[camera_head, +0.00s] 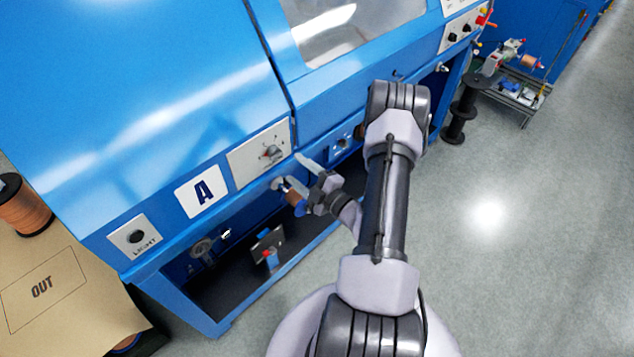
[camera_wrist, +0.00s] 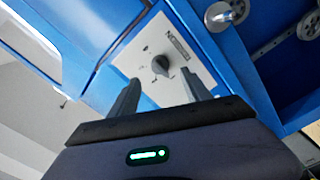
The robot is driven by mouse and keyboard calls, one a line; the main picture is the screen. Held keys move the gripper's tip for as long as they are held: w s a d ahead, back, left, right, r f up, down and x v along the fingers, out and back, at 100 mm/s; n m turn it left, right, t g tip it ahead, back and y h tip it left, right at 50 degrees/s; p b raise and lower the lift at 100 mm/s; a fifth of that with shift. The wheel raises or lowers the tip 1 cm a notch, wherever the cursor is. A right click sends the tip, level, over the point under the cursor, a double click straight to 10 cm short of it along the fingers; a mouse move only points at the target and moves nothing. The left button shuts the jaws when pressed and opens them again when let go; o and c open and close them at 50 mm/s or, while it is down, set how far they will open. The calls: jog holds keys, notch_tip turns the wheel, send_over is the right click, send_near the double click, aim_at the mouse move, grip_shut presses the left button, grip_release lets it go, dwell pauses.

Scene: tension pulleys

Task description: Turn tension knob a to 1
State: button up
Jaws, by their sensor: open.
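Tension knob A is a dark round knob (camera_wrist: 161,64) on a pale panel plate (camera_wrist: 150,85) in the wrist view.
The blue machine (camera_head: 140,80) fills the left and middle.

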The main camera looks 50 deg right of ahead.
jog(key=s, duration=0.9)
jog(key=shift+s+a+p, duration=0.25)
jog(key=shift+s+p, duration=0.1)
jog(key=shift+p, duration=0.1)
